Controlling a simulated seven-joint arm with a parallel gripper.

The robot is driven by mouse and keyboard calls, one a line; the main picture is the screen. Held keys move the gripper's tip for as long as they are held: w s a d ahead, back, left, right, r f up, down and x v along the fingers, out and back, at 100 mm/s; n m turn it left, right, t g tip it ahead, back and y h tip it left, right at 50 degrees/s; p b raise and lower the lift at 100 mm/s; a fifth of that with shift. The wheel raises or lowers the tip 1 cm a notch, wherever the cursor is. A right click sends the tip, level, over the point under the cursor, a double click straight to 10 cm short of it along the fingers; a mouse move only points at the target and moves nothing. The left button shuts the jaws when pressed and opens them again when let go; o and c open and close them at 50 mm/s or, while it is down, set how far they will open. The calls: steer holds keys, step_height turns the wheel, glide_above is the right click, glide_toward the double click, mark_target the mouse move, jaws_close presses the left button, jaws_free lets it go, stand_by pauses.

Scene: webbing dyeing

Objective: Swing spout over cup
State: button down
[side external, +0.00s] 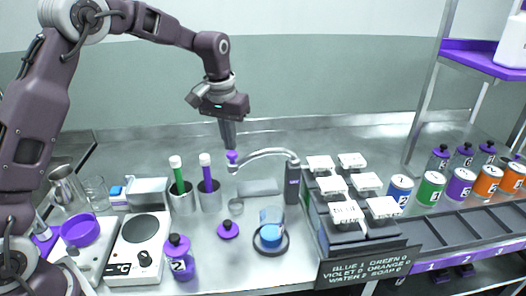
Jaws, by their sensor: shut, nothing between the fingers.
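The silver spout (264,152) curves left from a dark post (292,184) and ends in a purple tip (232,157). The cup is most likely the clear vessel (271,219) with a blue band, standing on a dark round base in front of the post. The spout's tip is to the left of and behind this cup, not above it. My gripper (229,146) points down with its fingers shut and empty, right at or just above the purple tip. I cannot tell whether they touch.
A purple-lidded bottle (180,259), a hotplate (146,228) and a purple lid (228,230) lie nearer. A dark rack with white-topped blocks (346,212) stands right of the post; several coloured cans (431,188) stand beyond.

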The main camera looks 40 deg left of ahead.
steer(key=shift+f, duration=0.4)
steer(key=shift+s+d, duration=0.8)
steer(key=shift+s, duration=0.1)
